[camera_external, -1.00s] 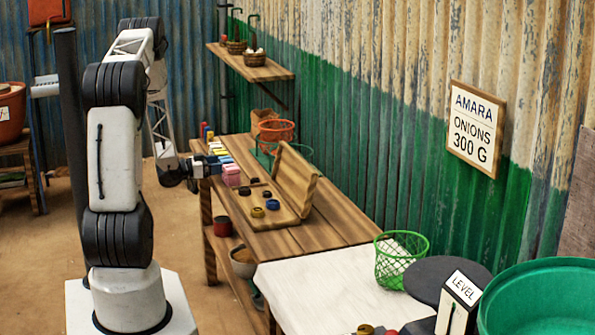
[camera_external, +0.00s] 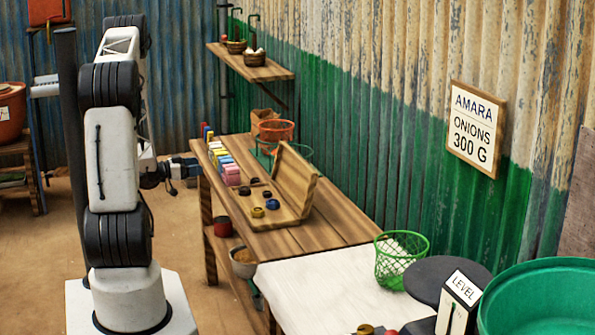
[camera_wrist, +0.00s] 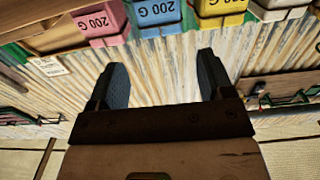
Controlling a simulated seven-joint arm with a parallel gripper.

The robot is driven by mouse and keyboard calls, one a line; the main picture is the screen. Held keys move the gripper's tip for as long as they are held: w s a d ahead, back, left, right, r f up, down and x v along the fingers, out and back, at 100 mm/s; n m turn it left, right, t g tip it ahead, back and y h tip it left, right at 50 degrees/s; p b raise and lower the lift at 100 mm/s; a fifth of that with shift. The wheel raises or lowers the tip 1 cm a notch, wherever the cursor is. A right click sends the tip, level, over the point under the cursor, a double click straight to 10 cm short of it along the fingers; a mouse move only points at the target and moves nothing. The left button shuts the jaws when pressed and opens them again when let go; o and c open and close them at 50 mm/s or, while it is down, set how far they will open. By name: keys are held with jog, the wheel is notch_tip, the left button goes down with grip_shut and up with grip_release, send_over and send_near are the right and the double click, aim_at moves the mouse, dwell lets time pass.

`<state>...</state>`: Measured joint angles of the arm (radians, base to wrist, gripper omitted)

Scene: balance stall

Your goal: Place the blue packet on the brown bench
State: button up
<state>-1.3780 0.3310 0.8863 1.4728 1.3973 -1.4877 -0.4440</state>
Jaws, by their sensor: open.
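The blue packet (camera_wrist: 155,14), marked 200 G, stands in a row of packets at the top of the wrist view, between a pink one and a yellow one. In the external view the blue packet (camera_external: 226,162) is small among the coloured packets along the left edge of the brown bench (camera_external: 335,228). My gripper (camera_external: 190,168) is left of that row, beside the bench edge. In the wrist view my gripper (camera_wrist: 163,72) has its fingers wide apart with nothing between them, and the blue packet is beyond the fingertips.
A pink packet (camera_wrist: 102,24) and a yellow packet (camera_wrist: 221,14) flank the blue one. An open wooden case (camera_external: 297,180) with dark and yellow round pieces sits on the bench. A red basket (camera_external: 276,130) stands behind. The bench's right part is bare.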

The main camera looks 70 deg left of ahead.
jog(key=shift+s, duration=2)
